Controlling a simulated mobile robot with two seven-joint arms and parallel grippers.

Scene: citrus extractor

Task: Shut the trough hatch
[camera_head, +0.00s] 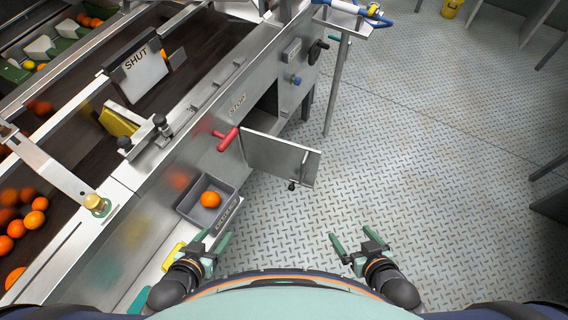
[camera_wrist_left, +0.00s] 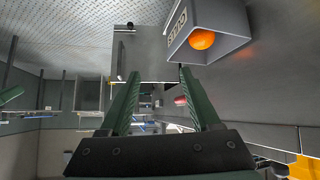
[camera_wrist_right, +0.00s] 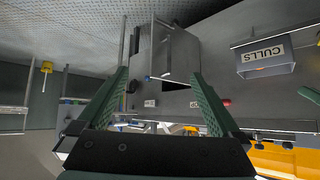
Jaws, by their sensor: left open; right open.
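The trough hatch (camera_head: 282,158) is a grey metal door on the side of the machine. It stands swung open, out from a dark opening (camera_head: 263,110), with a small dark knob (camera_head: 292,185) near its lower outer corner. It also shows in the left wrist view (camera_wrist_left: 143,60) and in the right wrist view (camera_wrist_right: 174,52). My left gripper (camera_head: 213,240) is open and empty, below the culls bin and apart from the hatch. My right gripper (camera_head: 350,238) is open and empty, below and right of the hatch, over the floor.
A red handle (camera_head: 227,139) sticks out beside the hatch, below the STOP label. A grey culls bin (camera_head: 190,212) holding an orange (camera_head: 210,199) hangs on the machine left of the hatch. A stand (camera_head: 338,80) rises behind.

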